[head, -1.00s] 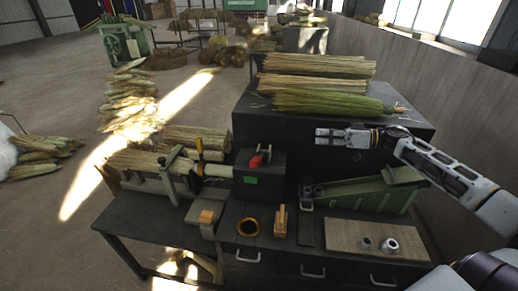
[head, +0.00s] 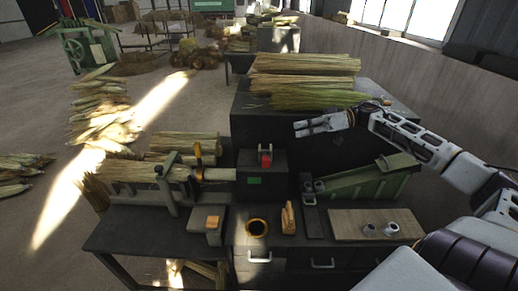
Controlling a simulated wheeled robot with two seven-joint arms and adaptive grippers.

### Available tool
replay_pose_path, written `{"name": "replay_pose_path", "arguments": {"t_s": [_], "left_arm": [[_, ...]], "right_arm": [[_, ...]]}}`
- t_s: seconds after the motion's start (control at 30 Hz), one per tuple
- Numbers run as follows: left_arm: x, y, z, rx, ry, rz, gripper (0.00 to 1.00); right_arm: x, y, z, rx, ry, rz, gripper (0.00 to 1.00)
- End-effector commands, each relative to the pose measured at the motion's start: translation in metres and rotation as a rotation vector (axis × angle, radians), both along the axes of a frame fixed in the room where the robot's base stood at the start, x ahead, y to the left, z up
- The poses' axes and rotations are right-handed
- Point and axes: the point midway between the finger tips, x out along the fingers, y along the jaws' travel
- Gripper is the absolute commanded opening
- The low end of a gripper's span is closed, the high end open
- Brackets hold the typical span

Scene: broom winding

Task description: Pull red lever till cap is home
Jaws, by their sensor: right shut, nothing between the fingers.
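The red lever (head: 265,157) is a small red piece in a pale bracket on top of the black box (head: 251,181), which has a green label. The box stands on the dark workbench, at the right end of the clamped broom straw (head: 142,171). My right gripper (head: 296,129) is shut and empty. In the picture it is above and to the right of the red lever, apart from it, with its fingers pointing left. I cannot make out the cap for certain. My left gripper is not in view.
A dark cabinet (head: 307,163) with straw bundles (head: 305,66) stands behind the bench.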

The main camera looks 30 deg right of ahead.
Motion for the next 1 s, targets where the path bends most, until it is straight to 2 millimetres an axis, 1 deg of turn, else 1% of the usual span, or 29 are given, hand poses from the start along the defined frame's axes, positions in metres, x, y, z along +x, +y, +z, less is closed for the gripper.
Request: {"name": "replay_pose_path", "arguments": {"t_s": [0.67,0.87,1.0], "left_arm": [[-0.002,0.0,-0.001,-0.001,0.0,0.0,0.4],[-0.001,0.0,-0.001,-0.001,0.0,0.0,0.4],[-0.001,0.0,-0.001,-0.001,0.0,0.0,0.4]], "right_arm": [[0.0,0.001,0.001,-0.002,0.005,0.005,0.0],[0.003,0.009,0.0,-0.001,0.005,0.007,0.0],[0.007,0.017,-0.003,-0.003,0.006,0.007,0.0]]}}
